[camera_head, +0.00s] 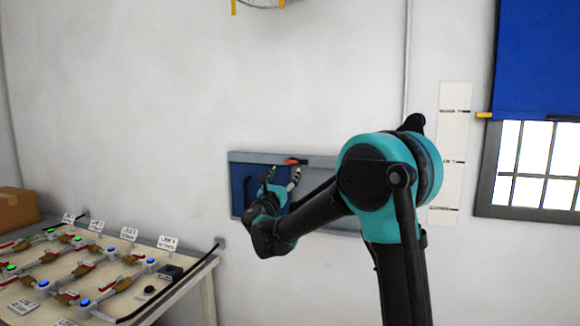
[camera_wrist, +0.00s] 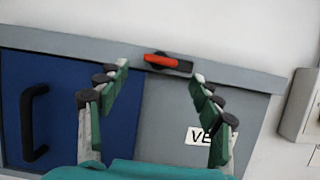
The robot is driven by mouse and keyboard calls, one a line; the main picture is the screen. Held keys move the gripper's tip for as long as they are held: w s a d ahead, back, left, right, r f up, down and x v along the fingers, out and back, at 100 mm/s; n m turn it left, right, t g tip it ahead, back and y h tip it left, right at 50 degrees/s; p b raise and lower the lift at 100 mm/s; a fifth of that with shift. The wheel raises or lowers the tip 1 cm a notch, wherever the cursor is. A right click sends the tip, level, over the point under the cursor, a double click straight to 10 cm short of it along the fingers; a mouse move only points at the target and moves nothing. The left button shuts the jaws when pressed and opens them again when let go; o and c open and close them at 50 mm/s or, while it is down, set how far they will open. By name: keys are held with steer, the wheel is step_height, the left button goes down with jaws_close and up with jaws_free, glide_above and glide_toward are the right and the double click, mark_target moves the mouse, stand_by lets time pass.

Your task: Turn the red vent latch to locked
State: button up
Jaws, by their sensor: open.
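The red vent latch (camera_wrist: 168,62) sits on the grey top rail of a wall panel, its handle lying nearly along the rail with a dark end at the right. In the head view the latch (camera_head: 292,161) shows as a small red spot just above my gripper (camera_head: 281,178). In the wrist view my gripper (camera_wrist: 162,75) is open, with its fingers spread to either side below the latch. The fingers appear empty. I cannot tell how far the fingertips are from the latch.
The panel has a blue door (camera_wrist: 60,105) with a black handle (camera_wrist: 34,122) and a grey section with a partly hidden label (camera_wrist: 197,136). A grey box (camera_wrist: 302,105) is on the wall at right. A table (camera_head: 185,300) with several fittings stands at left.

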mark_target(297, 162)
steer(key=x, duration=0.5)
steer(key=shift+w+d+r, duration=0.15)
steer(key=shift+w+d, duration=0.05)
steer(key=shift+w, duration=0.1)
steer(key=shift+c, duration=0.3)
steer(key=c, duration=1.1)
